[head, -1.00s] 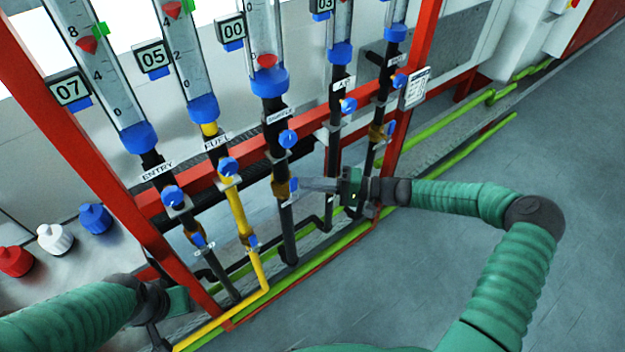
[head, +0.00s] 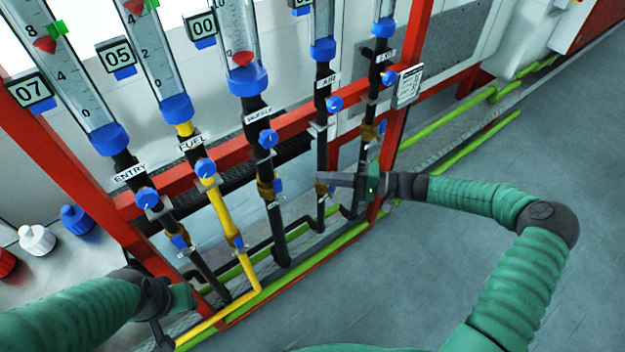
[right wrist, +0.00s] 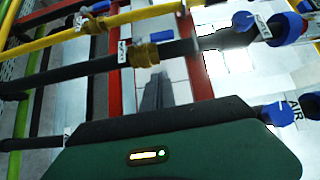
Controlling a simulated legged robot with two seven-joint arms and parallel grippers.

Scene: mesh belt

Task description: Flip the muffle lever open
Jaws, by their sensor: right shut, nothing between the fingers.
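The muffle pipe is the black middle pipe, with a MUFFLE label (head: 259,115) on it in the head view. Its brass valve (head: 265,188) carries a blue lever (head: 278,186), which lies roughly along the pipe on its right side. My right gripper (head: 321,178) is shut and empty, to the right of the lever and apart from it, in front of the air pipe.
The entry pipe, yellow fuel pipe (head: 222,212) and air pipe (head: 322,148) flank the muffle pipe, with similar blue knobs and levers. A red frame (head: 290,133) crosses behind. Green pipes (head: 340,240) run low. Open floor (head: 480,150) lies at the right.

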